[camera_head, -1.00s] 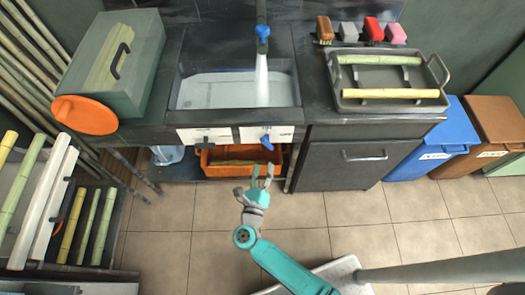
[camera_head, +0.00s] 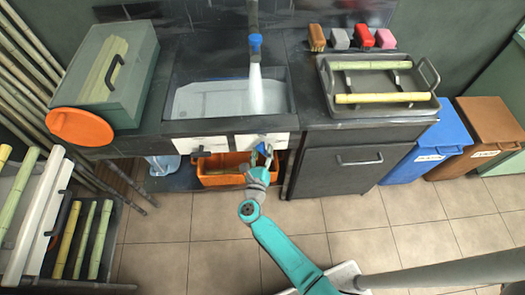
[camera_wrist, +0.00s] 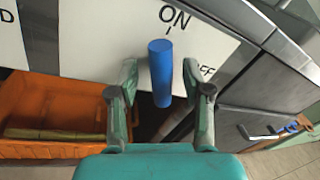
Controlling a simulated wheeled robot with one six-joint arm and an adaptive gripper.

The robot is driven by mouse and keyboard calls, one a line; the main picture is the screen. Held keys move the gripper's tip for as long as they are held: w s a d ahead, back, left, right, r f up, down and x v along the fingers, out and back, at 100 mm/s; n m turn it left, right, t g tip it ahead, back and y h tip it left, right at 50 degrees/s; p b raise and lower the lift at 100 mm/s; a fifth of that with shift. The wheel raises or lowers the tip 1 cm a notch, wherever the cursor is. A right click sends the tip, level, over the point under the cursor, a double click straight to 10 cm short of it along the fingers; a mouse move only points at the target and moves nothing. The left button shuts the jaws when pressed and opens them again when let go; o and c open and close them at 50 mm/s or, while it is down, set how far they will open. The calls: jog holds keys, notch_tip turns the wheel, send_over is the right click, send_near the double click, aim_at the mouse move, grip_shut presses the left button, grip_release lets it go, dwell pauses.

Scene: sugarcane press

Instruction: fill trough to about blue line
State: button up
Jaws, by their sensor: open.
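The trough (camera_head: 190,103) is set in the dark counter. Water (camera_head: 257,95) runs into it from the blue-ended tap (camera_head: 254,45), and pale water covers its floor. I cannot make out a blue line on its walls. Below its front edge, a white panel (camera_head: 278,140) carries a blue valve handle (camera_wrist: 161,75). In the wrist view, the handle sits under the ON label, with OFF to its right. My gripper (camera_head: 262,158) is open, with one finger on each side of the blue handle; I cannot tell whether they touch it.
A second white panel (camera_head: 190,145) with a dark handle is to the left. An orange crate (camera_head: 215,180) sits below. A grey tray (camera_head: 380,110) with canes is on the right counter. A green box (camera_head: 135,100) and orange disc (camera_head: 80,127) are on the left.

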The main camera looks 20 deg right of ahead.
jog(key=shift+w+d, duration=0.1)
jog(key=shift+w, duration=0.1)
grip_shut()
dwell(0.3)
jog(key=n+t, duration=0.1)
jog(key=n, duration=0.4)
jog(key=shift+n, duration=0.3)
jog(key=n, duration=0.2)
jog(key=n+t, duration=0.1)
jog(key=n, duration=0.2)
jog(key=shift+d+t, duration=0.1)
jog(key=shift+t, duration=0.2)
jog(key=shift+n, duration=0.4)
